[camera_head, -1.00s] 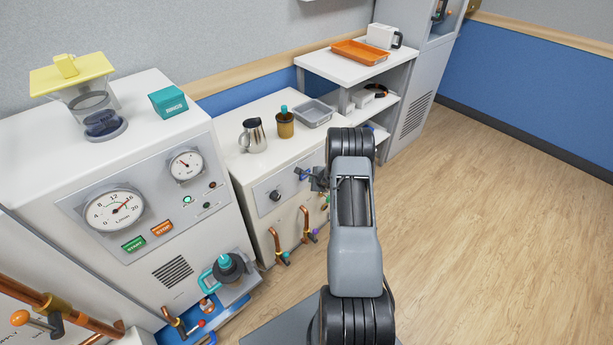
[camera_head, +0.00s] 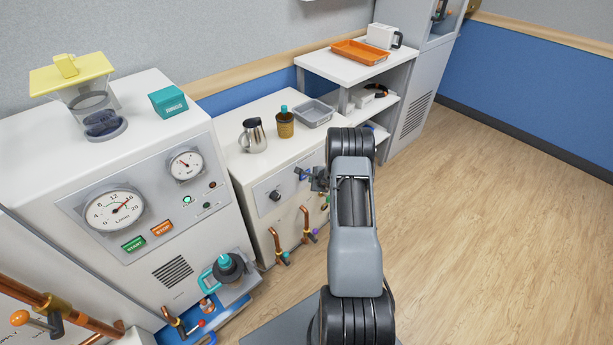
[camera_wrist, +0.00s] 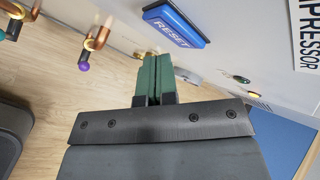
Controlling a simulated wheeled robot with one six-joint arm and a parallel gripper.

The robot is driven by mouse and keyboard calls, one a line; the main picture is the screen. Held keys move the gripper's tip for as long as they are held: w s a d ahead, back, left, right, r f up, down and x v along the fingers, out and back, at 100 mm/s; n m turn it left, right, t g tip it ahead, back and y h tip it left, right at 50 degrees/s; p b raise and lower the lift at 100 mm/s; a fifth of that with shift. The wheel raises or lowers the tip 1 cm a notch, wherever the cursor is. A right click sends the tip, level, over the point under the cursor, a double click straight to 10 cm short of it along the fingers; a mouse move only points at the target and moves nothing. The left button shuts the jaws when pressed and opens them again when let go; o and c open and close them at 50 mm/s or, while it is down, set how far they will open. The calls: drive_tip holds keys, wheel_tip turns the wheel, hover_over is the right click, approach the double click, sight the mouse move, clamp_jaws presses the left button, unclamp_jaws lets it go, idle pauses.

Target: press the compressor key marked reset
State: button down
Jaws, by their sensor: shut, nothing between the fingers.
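The blue reset key (camera_wrist: 175,24), with RESET in white letters, is on the white compressor front at the top of the wrist view. How far the fingertips are from the panel is hard to tell.
Copper pipes (camera_wrist: 97,38) with coloured ends stick out near the cabinet's left side in the wrist view. A dark knob (camera_head: 275,196) is on the low cabinet. A metal jug (camera_head: 253,136) and a grey tray (camera_head: 314,114) stand on top. The floor to the right is clear.

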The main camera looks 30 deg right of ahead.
drive_tip(key=shift+w+a+b, duration=0.2)
drive_tip(key=shift+w+b, duration=0.5)
drive_tip(key=shift+w, duration=0.15)
idle(0.7)
drive_tip(key=shift+s, duration=0.1)
drive_tip(key=shift+s+d+b, duration=0.15)
drive_tip(key=shift+s+b, duration=0.6)
drive_tip(key=shift+s, duration=0.1)
drive_tip(key=shift+s+d+b, duration=0.25)
drive_tip(key=shift+s+b, duration=0.55)
drive_tip(key=shift+s, duration=0.4)
drive_tip(key=shift+s+d+b, duration=0.2)
drive_tip(key=shift+s+b, duration=0.55)
drive_tip(key=shift+s, duration=0.45)
